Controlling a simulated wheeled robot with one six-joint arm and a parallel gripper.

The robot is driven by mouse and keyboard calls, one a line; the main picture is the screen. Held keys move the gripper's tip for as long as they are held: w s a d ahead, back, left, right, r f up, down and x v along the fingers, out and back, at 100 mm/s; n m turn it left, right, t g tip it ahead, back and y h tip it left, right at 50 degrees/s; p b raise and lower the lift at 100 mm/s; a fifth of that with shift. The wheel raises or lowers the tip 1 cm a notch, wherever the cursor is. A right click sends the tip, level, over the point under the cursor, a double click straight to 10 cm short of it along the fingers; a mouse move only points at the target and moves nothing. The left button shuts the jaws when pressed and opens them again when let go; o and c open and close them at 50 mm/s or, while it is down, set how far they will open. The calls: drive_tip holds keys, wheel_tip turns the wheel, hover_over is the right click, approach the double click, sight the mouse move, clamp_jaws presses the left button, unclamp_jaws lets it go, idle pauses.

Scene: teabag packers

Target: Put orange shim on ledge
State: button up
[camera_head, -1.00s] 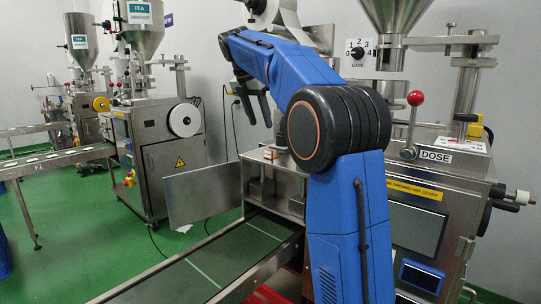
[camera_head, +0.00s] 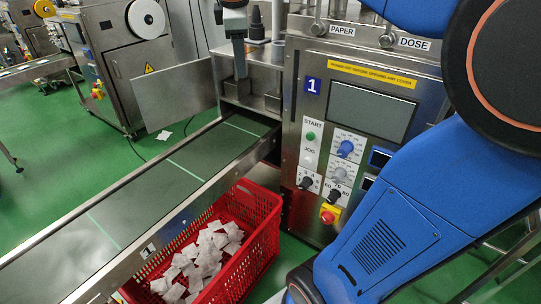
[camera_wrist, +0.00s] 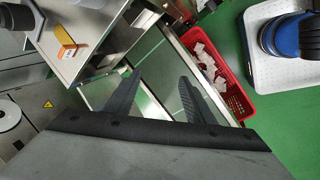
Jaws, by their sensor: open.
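A small orange block (camera_wrist: 64,36), which looks like the orange shim, lies on a flat metal top (camera_wrist: 95,28) in the upper left of the wrist view. I cannot make it out in the head view. The metal top also shows in the head view (camera_head: 268,56), above the conveyor's far end. My gripper (camera_wrist: 160,76) is open and empty. Its fingers point over the conveyor end, to the right of the block in the wrist view. In the head view my gripper (camera_head: 239,72) hangs in front of the metal housing. I cannot tell which surface is the ledge.
A conveyor (camera_head: 150,190) runs toward the lower left. A red crate (camera_head: 262,225) with white teabags stands beside it. An open metal door (camera_head: 175,93) stands left of the housing. The machine's control panel (camera_head: 350,130) is to the right.

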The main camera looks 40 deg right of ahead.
drive_tip(key=s+a+f+m+y, duration=0.1)
drive_tip(key=s+a+f+m, duration=0.2)
drive_tip(key=s+f+m, duration=0.3)
drive_tip(key=s+a+f+m+t+y, duration=0.1)
drive_tip(key=s+a+f+m, duration=0.2)
drive_tip(key=s+f, duration=1.3)
drive_tip(key=m, duration=0.3)
drive_tip(key=shift+s+a+f, duration=0.2)
drive_tip(key=shift+f, duration=0.2)
